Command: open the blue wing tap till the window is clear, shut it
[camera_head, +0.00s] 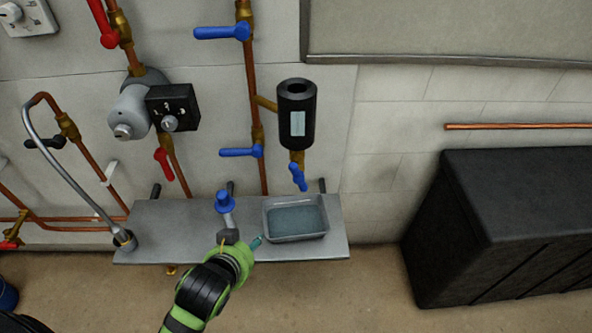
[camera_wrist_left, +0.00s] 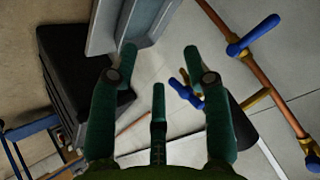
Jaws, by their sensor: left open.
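The blue wing tap (camera_head: 298,178) sits on a brass fitting below a black cylinder (camera_head: 297,92). The cylinder's window (camera_head: 298,123) looks pale grey-blue. A grey tray (camera_head: 325,229) with grey-blue contents stands under the tap on a metal shelf. My left gripper (camera_head: 257,241) is low at the shelf's front, left of the tray, apart from the tap. In the left wrist view, the gripper (camera_wrist_left: 160,58) is open and empty. The blue tap (camera_wrist_left: 184,94) shows beyond its fingers, partly hidden by one. The tap's exact angle is hard to tell. My right gripper is not in view.
Blue levers (camera_head: 222,32) (camera_head: 240,152) are on the copper pipe left of the cylinder. A hose (camera_head: 62,165) hangs at left. A black box (camera_head: 505,225) stands at right.

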